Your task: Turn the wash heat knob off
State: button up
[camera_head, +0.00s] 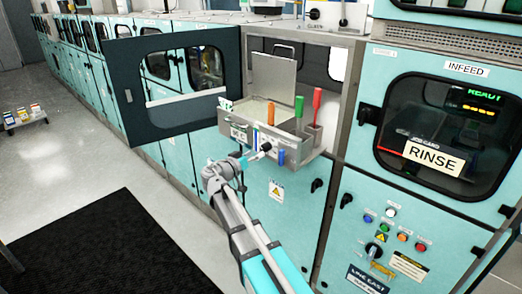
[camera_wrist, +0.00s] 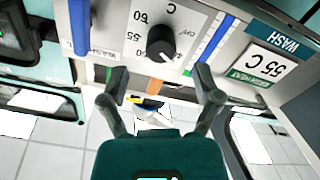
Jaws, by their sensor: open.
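The wash heat knob is a round black knob (camera_wrist: 161,42) on a light dial panel (camera_wrist: 190,22), seen upside down at the top of the wrist view. Temperature numbers are printed around it. A small pale mark shows on its lower edge. My gripper (camera_wrist: 160,79) is open, its two dark fingers spread to either side below the knob, with nothing between them. Whether the fingertips touch the panel is not clear.
Blue strips (camera_wrist: 80,27) flank the dial, and a 55 C display (camera_wrist: 250,66) sits beside it under a WASH sign. An open dark-framed door (camera_head: 125,110) stands left of the box. Orange, green and red uprights (camera_head: 317,104) rise from the box. A RINSE cabinet (camera_head: 435,155) is right.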

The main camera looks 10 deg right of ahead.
aim_at(263, 150)
jog(key=shift+x, duration=2.55)
jog(key=c, duration=1.1)
jog(key=shift+a, duration=0.2)
grip_shut()
jog(key=shift+d+n, duration=0.2)
jog(key=shift+n, duration=0.1)
jog(key=n, duration=0.5)
jog(key=shift+n, duration=0.3)
jog(key=n, duration=0.5)
jog(key=shift+s+d+n, duration=0.1)
jog(key=shift+n, duration=0.3)
